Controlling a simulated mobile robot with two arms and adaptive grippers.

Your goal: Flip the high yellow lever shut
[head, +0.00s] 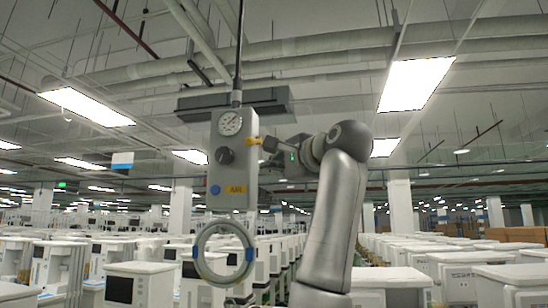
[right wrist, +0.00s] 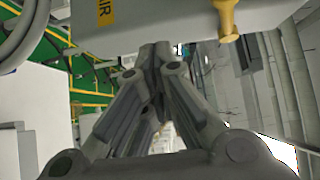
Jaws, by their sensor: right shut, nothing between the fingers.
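The yellow lever (head: 253,141) is on the upper right side of a grey hanging panel (head: 231,165). It sticks out sideways to the right in the head view. In the right wrist view the yellow lever (right wrist: 226,14) is at the top, right of my fingertips. My right gripper (head: 268,146) is just right of the lever in the head view. In the right wrist view my right gripper (right wrist: 155,50) is shut and empty, its tips close to the panel's edge. I cannot tell whether it touches the lever. My left gripper is out of view.
The panel has a gauge (head: 230,123), a dark knob (head: 225,156), a blue button (head: 215,190) and a yellow AIR label (head: 236,190). A grey ring (head: 224,281) hangs below. A dark pole (head: 238,60) rises above. Rows of white carts (head: 140,284) fill the floor behind.

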